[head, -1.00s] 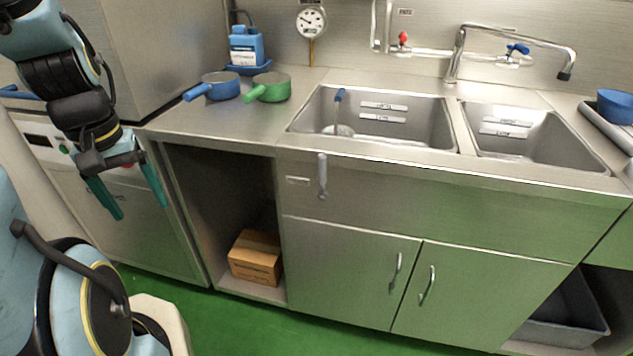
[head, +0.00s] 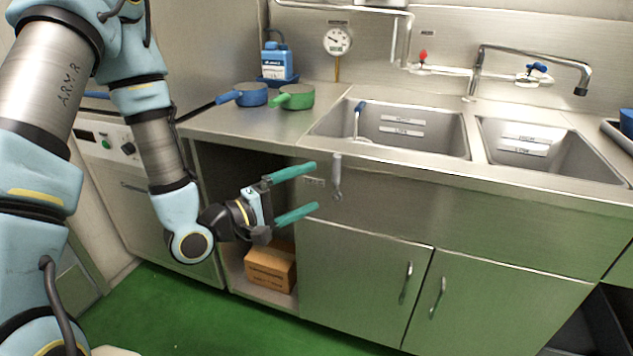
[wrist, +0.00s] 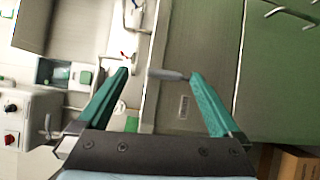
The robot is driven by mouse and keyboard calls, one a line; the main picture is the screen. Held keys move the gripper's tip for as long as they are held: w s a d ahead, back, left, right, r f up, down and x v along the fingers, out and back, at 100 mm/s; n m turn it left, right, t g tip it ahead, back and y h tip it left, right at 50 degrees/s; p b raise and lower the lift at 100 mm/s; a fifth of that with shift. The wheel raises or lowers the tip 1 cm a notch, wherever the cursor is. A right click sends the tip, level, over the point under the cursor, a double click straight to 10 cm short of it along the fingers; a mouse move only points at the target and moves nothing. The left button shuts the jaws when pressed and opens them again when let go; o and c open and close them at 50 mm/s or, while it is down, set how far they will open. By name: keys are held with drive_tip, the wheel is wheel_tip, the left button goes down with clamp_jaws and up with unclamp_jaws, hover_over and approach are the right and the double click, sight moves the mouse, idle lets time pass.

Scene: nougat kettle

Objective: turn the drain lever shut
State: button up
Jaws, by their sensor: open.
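The drain lever (head: 337,178) is a small grey handle hanging almost straight down on the steel front panel below the left sink basin (head: 418,134). My gripper (head: 316,187) is open and empty, its two teal fingers one above the other and pointing right toward the lever. In the head view the fingertips end just left of the lever. In the wrist view the lever (wrist: 168,75) lies across the gap between the fingertips, its rounded end close to the right fingertip. I cannot tell whether they touch.
A cardboard box (head: 270,267) sits in the open bay below my gripper. Cabinet doors with handles (head: 405,283) are below the lever. A blue pan (head: 250,95) and a green pan (head: 296,97) stand on the counter. The green floor in front is clear.

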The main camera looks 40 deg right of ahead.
sight(334, 172)
drive_tip(key=w+d+t+b, duration=0.1)
drive_tip(key=d+b, duration=0.2)
drive_tip(key=w+d+f+t+b, duration=0.1)
drive_tip(key=d+b, duration=0.2)
drive_tip(key=w+d+n+t+b, duration=0.1)
drive_tip(key=w+d+b, duration=0.1)
drive_tip(key=d+b, duration=0.1)
drive_tip(key=shift+w+d+f, duration=0.1)
drive_tip(key=shift+d+f, duration=0.3)
drive_tip(key=shift+d, duration=0.05)
idle(0.5)
drive_tip(key=shift+c, duration=0.2)
clamp_jaws()
idle(0.5)
